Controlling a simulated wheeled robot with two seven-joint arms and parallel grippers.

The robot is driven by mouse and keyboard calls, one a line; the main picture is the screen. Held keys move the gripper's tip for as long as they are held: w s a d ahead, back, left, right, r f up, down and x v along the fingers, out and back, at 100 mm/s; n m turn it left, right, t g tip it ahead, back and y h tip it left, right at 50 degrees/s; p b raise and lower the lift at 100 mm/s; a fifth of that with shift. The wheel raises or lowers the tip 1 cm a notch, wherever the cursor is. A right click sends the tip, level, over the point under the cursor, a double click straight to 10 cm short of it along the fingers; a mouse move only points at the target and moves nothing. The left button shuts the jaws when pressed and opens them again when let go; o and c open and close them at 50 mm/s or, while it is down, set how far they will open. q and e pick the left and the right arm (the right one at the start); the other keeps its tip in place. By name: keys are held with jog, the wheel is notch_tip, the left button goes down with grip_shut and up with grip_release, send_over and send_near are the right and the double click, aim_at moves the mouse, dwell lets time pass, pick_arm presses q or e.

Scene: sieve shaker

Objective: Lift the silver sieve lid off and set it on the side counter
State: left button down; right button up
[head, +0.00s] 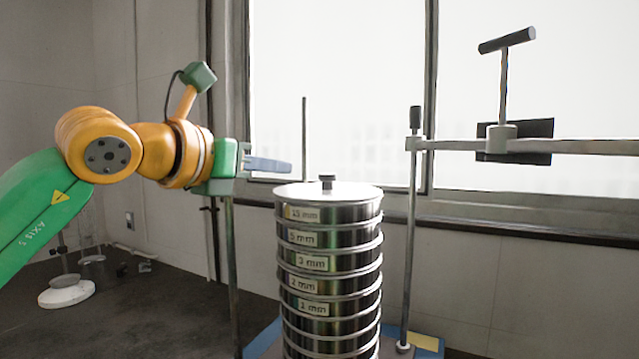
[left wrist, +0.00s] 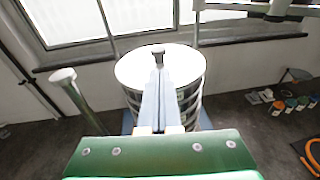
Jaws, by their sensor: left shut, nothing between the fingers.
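The silver sieve lid (head: 328,192) lies flat on top of the sieve stack (head: 328,270), with a small dark knob (head: 327,181) at its centre. The lid also shows in the left wrist view (left wrist: 133,68), with its knob (left wrist: 158,57) beyond my fingertips. My left gripper (head: 290,168) is shut and empty, its fingers level, a little left of the knob and slightly above it. In the left wrist view my fingers (left wrist: 158,72) point toward the knob and hide part of the lid. I cannot tell whether they touch it. My right gripper is not in view.
A metal rod (head: 410,240) stands right of the stack, carrying a horizontal bar (head: 590,146) with a T-handle clamp (head: 506,80). Another post (head: 232,260) stands left of the stack. At lower left, a white round base (head: 66,292) sits on a dark surface.

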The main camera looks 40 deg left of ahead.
pick_arm(q)
jog(key=p, duration=0.6)
send_over(319, 193)
jog(key=shift+w+a+r, duration=0.2)
jog(key=shift+a+r, duration=0.05)
jog(key=shift+w+f+b, duration=0.2)
jog(key=shift+f+b, duration=0.3)
jog(key=shift+f, duration=0.65)
jog(key=shift+s, duration=0.15)
jog(key=shift+s+d+r, duration=0.1)
